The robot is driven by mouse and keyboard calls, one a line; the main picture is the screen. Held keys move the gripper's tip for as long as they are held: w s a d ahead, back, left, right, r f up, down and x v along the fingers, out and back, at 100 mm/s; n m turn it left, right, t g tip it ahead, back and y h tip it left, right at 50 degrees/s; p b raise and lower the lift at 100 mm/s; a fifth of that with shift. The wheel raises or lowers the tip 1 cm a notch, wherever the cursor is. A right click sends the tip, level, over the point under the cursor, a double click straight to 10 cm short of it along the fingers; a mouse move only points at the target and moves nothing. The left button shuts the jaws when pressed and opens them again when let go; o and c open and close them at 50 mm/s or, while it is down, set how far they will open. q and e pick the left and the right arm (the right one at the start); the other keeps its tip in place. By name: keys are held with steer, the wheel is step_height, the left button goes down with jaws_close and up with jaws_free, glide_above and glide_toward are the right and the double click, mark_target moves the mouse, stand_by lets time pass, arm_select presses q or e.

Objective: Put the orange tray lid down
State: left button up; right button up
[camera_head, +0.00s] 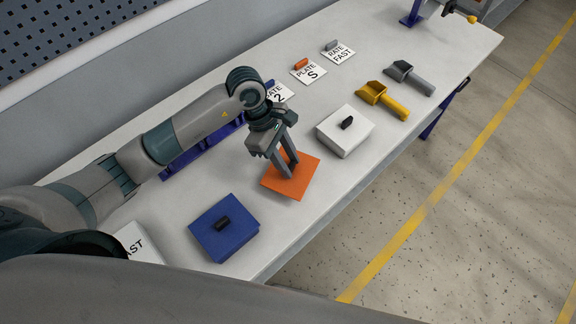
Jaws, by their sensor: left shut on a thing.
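The orange tray lid (289,186) is a flat orange square near the front edge of the white bench, between a blue box and a white box. My left gripper (291,172) comes down on it from above, and its fingers are shut at the lid's middle. The lid's handle is hidden between the fingers. I cannot tell whether the lid touches the bench or a tray under it. My right gripper is not in view.
A blue lidded box (224,228) stands at left and a white lidded box (345,131) at right. Yellow (382,99) and grey (409,77) scoops and labelled cards (308,71) lie farther back. The bench (300,232) has bare room along its front edge.

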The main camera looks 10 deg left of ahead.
arm_select(q)
step_height(320, 180, down, 3)
steer(key=shift+p, duration=1)
steer(key=shift+f, duration=0.5)
steer(key=shift+f, duration=0.1)
steer(key=shift+f, duration=0.1)
steer(key=o, duration=1)
steer(key=shift+o, duration=0.2)
